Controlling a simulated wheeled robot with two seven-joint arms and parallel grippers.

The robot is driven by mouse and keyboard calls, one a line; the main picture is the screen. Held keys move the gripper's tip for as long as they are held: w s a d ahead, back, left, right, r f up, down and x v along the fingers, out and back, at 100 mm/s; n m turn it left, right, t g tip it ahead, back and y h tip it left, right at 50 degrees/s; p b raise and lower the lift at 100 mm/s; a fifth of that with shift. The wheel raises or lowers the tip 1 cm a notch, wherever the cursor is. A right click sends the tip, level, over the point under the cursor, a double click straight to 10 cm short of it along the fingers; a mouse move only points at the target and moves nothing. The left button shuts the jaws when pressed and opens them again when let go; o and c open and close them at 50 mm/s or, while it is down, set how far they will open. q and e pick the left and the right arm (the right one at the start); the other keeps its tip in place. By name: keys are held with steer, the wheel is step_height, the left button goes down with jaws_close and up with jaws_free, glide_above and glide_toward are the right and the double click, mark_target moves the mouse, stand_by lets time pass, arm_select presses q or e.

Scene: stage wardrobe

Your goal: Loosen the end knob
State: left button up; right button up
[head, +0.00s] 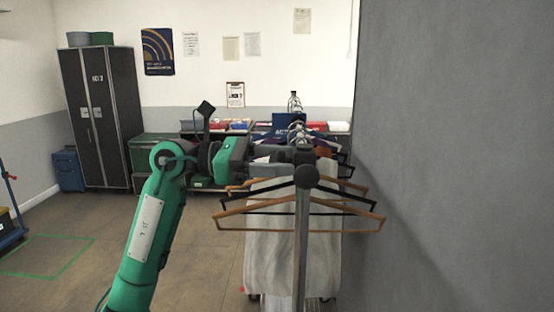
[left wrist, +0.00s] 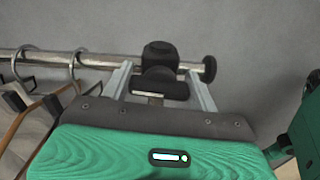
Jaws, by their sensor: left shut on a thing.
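The black end knob (left wrist: 160,88) is a wide dark grip below the black clamp (left wrist: 160,55) on the metal rail of the clothes rack. In the left wrist view it sits between the two pale fingers of my left gripper (left wrist: 160,92). My left gripper is shut on the knob. In the head view the gripper (head: 287,156) reaches the rack's near end from the left, and the knob is mostly hidden there. A round black cap (left wrist: 210,69) closes the rail's end; it also shows in the head view (head: 306,176). My right gripper is out of view.
Wooden and black hangers (head: 300,212) hang on the rail close to the gripper, with a pale garment (head: 270,255) behind. A grey wall (head: 460,150) stands close on the right. Open floor (head: 70,265) lies to the left.

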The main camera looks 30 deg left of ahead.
arm_select(q)
steer(key=shift+n, duration=0.7)
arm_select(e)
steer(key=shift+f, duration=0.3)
arm_select(q)
steer(key=o, duration=1)
steer(key=shift+s+a+f+b, duration=0.15)
steer(key=shift+s+a+b, duration=0.05)
steer(key=shift+a+b, duration=0.35)
steer(key=b+v, duration=0.5)
steer(key=v, duration=0.7)
steer(key=shift+s+a, duration=0.2)
steer(key=shift+a, duration=0.15)
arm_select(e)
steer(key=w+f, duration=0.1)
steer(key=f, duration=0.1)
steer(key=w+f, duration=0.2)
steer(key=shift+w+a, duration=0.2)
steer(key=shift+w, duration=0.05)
